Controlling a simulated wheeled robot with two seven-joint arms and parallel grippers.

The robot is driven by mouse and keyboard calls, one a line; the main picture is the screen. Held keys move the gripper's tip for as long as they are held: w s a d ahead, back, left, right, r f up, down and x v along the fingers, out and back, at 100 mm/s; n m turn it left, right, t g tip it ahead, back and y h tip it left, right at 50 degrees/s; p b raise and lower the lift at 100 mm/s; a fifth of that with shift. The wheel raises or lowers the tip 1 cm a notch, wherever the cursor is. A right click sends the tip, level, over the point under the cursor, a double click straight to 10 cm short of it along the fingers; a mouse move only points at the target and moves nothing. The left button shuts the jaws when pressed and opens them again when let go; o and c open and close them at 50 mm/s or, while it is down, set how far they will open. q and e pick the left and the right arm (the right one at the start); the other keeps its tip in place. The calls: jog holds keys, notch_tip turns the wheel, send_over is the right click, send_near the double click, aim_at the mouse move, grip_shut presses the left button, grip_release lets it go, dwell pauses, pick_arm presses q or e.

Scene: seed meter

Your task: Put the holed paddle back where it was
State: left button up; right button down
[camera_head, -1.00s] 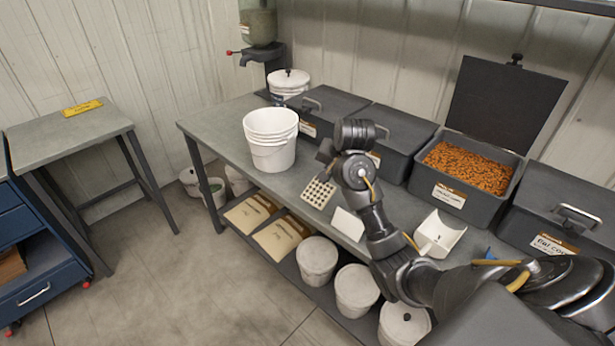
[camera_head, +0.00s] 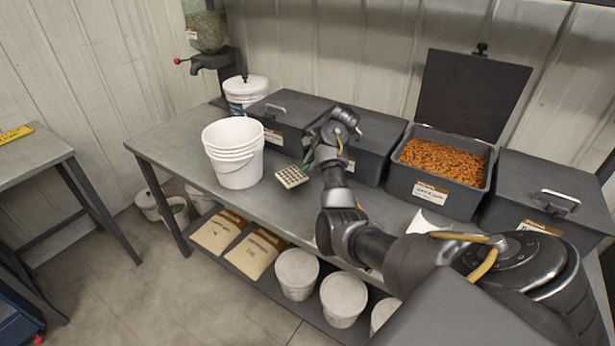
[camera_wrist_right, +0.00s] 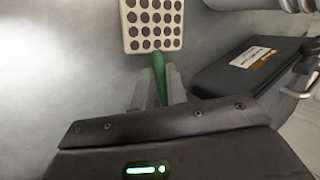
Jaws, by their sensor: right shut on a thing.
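The holed paddle is a pale square plate (camera_head: 292,176) with rows of dark holes and a green handle (camera_wrist_right: 159,72). In the head view it is over the bench near its front edge, right of the white bucket. My right gripper (camera_wrist_right: 160,90) is shut on the green handle, and the plate points away from it in the wrist view. In the head view the right gripper (camera_head: 311,160) is in front of the dark bins. I cannot tell whether the plate touches the bench. My left gripper is not in view.
White nested buckets (camera_head: 234,165) stand left of the paddle on the grey bench (camera_head: 175,140). Dark lidded bins (camera_head: 290,110) line the back. One open bin (camera_head: 445,160) holds orange-brown pellets. A white scoop (camera_head: 428,222) is partly hidden by my arm. Bags and tubs fill the lower shelf.

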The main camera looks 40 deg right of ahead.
jog(key=shift+f, duration=0.55)
jog(key=shift+d+f, duration=0.1)
jog(key=shift+f, duration=0.1)
jog(key=shift+s+f, duration=0.1)
jog(key=shift+f, duration=1.75)
jog(key=c, duration=1.4)
grip_release()
jog(key=shift+r, duration=0.1)
jog(key=p+v, duration=0.4)
jog(key=v, duration=0.8)
